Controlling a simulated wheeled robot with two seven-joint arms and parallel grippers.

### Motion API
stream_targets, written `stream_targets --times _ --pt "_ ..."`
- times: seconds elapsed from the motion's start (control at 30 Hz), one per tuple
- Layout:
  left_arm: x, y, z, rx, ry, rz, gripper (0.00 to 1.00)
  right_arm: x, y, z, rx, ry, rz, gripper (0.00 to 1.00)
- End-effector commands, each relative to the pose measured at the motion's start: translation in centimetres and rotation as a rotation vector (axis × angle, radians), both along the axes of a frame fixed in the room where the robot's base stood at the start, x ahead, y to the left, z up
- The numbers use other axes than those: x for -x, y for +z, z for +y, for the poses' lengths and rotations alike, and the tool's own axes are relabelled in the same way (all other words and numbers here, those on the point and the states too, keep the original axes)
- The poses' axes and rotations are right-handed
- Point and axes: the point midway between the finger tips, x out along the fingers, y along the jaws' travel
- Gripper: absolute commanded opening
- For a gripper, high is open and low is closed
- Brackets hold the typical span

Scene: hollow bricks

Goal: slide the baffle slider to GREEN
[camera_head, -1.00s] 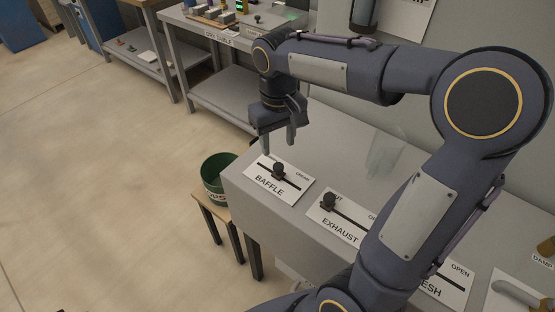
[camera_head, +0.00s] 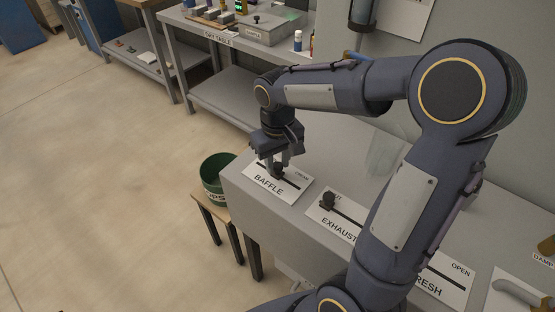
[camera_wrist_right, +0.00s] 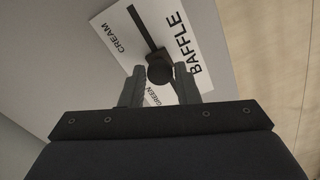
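The baffle plate (camera_head: 294,187) is a white label on the grey bench top, with a dark slot and a black slider knob (camera_head: 278,170). In the right wrist view the knob (camera_wrist_right: 160,70) stands in the slot, with CREAM by the slot's far end and GREEN near my fingers. The knob is nearer GREEN than CREAM. My right gripper (camera_head: 275,160) is low over the plate. Its fingers (camera_wrist_right: 160,82) are apart, one on each side of the knob, with small gaps visible. The slot's GREEN end is partly hidden by the gripper. My left gripper is not in view.
The exhaust slider (camera_head: 328,201) and the fresh slider plate (camera_head: 447,283) lie farther right on the same bench. A green bin (camera_head: 213,178) stands on a stool off the bench's left edge. A shelf table with small items is behind.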

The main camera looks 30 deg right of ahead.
Motion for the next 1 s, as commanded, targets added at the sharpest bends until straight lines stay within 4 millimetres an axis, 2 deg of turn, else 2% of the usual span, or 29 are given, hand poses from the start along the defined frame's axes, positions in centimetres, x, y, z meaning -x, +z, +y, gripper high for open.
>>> stream_targets --times 0.03,0.2,0.43,0.7,1.0 --pt "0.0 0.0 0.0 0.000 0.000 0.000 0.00 0.0 0.0 0.0 0.000 0.000 0.000 0.22" --pt "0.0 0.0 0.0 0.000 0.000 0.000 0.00 0.0 0.0 0.0 0.000 0.000 0.000 0.00" --pt "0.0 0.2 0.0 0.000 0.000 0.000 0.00 -0.4 0.1 0.2 0.000 0.001 0.000 0.00" --pt "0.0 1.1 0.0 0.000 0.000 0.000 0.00 -3.9 0.1 1.6 0.001 0.001 0.000 0.00" --pt "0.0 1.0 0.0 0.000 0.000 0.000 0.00 -4.2 0.1 1.7 0.001 0.000 -0.002 0.00"
